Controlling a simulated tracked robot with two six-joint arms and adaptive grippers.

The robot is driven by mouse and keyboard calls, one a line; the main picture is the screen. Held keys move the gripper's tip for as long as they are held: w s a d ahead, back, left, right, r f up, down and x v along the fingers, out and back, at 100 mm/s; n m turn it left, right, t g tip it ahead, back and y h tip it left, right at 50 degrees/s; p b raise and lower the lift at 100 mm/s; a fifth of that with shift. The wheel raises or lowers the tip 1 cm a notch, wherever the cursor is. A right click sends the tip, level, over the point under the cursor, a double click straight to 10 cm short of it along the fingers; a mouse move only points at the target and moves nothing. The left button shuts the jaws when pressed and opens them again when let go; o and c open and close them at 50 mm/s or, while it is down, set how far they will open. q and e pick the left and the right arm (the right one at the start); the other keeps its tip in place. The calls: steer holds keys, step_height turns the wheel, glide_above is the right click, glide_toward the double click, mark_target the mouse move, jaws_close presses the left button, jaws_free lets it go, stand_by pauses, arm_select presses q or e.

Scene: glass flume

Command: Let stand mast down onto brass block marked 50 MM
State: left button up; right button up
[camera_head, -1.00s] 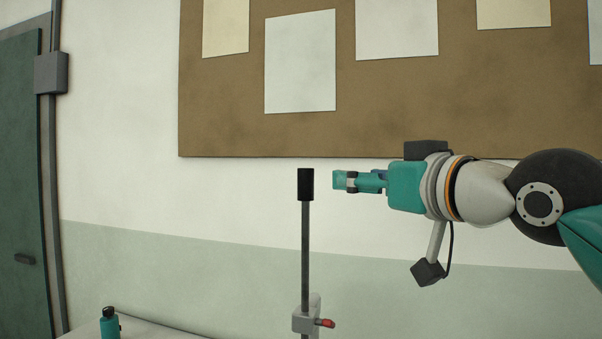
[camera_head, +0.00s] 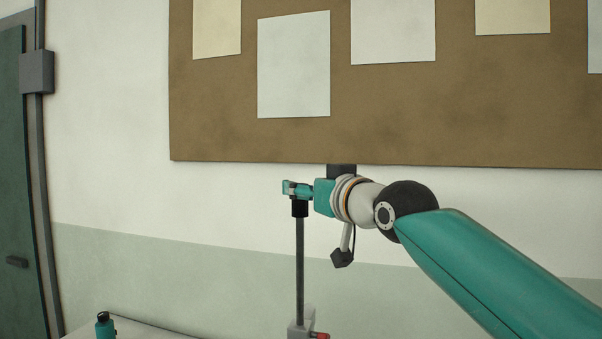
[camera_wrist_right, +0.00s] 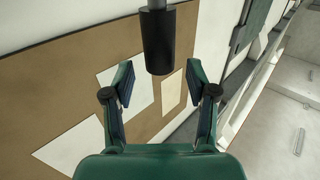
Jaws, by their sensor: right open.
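The stand mast (camera_head: 300,260) is a thin dark upright rod with a black grip (camera_head: 300,208) on top. My right gripper (camera_head: 288,188) is level, at the top of the grip, and covers part of it in the head view. In the right wrist view the fingers of my right gripper (camera_wrist_right: 160,76) are spread wide. The black grip (camera_wrist_right: 157,42) reaches in between the fingertips there, with a gap on both sides. A grey clamp (camera_head: 299,330) with a red lever (camera_head: 320,336) sits low on the mast. The brass block and my left gripper are not in view.
A brown pinboard (camera_head: 400,125) with pale sheets hangs on the wall behind. A teal bottle (camera_head: 105,327) stands on a pale surface at the lower left. A dark green door (camera_head: 12,180) is at the far left. The space around the upper mast is clear.

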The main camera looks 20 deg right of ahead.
steer(key=shift+w+a+p, duration=0.15)
steer(key=shift+w+p, duration=0.1)
steer(key=shift+w, duration=0.5)
steer(key=shift+w+a+p, duration=0.1)
steer(key=shift+w+p, duration=0.15)
steer(key=shift+w, duration=0.45)
jaws_close()
